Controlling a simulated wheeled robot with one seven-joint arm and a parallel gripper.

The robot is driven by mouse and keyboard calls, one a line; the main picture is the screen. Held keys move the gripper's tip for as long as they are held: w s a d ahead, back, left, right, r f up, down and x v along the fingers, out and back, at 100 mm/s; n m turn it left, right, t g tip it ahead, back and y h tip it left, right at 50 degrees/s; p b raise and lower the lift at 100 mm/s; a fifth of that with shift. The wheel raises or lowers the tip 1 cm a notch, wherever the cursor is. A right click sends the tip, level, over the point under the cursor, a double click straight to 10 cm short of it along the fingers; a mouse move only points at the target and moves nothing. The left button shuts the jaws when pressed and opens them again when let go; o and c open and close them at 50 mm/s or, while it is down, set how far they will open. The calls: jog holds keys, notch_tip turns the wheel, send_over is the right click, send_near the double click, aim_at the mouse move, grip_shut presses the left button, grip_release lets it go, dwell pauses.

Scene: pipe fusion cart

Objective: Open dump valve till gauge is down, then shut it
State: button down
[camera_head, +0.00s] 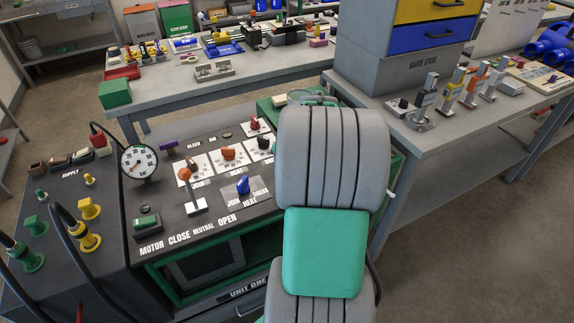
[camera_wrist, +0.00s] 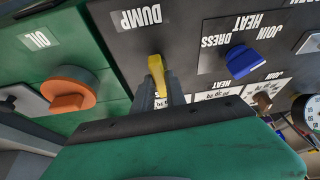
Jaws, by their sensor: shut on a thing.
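The yellow dump valve handle (camera_wrist: 156,64) stands on the black panel beside the DUMP label in the wrist view. My gripper (camera_wrist: 160,88) is shut on this handle; its grey fingers lie on either side, partly hidden by my green wrist housing. In the head view my arm covers the dump valve and the gripper. The round white pressure gauge (camera_head: 138,163) stands at the panel's left side in the head view. Its dark needle is too small to read surely. Part of the gauge also shows at the right edge of the wrist view (camera_wrist: 312,110).
A blue JOIN/HEAT/DRESS knob (camera_wrist: 241,62) sits close to the dump handle. An orange OIL knob (camera_wrist: 70,93) is on the green side at left. An orange-topped lever (camera_head: 184,174) and cables stand on the panel. A grey bench (camera_head: 455,137) stands at right.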

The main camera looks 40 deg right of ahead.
jog(key=shift+w+d+r, duration=0.15)
jog(key=shift+r, duration=0.1)
jog(key=c, duration=1.8)
grip_release()
jog(key=o, duration=0.4)
jog(key=shift+f, duration=0.2)
jog(key=shift+o, duration=0.2)
jog(key=shift+r, duration=0.1)
jog(key=v, duration=0.7)
jog(key=shift+r, duration=0.3)
jog(key=shift+m, duration=0.3)
